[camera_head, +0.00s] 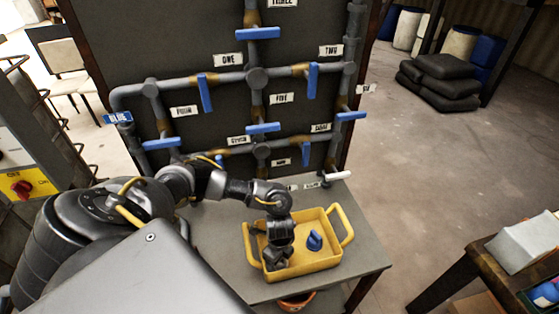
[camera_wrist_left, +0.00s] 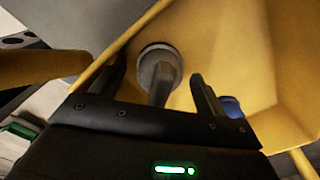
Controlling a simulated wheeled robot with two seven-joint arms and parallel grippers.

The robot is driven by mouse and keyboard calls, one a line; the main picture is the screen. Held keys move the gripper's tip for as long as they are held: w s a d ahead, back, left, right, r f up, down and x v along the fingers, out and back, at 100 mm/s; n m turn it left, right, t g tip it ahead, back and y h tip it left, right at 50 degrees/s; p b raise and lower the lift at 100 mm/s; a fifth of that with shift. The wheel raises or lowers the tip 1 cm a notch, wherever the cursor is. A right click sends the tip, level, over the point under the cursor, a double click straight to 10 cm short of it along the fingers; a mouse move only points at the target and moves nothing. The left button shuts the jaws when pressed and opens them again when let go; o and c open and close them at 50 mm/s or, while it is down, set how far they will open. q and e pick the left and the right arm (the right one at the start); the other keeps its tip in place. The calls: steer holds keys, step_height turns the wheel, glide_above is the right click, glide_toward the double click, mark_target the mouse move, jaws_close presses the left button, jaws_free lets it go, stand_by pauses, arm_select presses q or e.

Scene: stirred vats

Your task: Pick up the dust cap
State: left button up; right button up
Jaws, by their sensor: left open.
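A yellow tray (camera_head: 322,264) with two side handles stands on the grey table. My left gripper (camera_head: 277,260) points down into its left part. In the left wrist view the gripper (camera_wrist_left: 158,85) is open, and a grey piece with a round end and a narrower stem (camera_wrist_left: 160,68) shows between its fingers, not gripped. A blue piece (camera_head: 314,240) lies in the tray to the right of the gripper; it also shows behind the right finger (camera_wrist_left: 232,106). I cannot tell for sure which piece is the dust cap. The gripper hides the grey piece in the head view.
A dark panel with grey pipes, blue valve handles (camera_head: 257,34) and labels stands behind the table. A white-handled lever (camera_head: 337,176) sticks out near the table's back right. An orange bowl (camera_head: 296,301) is below the table.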

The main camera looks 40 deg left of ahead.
arm_select(q)
steer(key=c, duration=1)
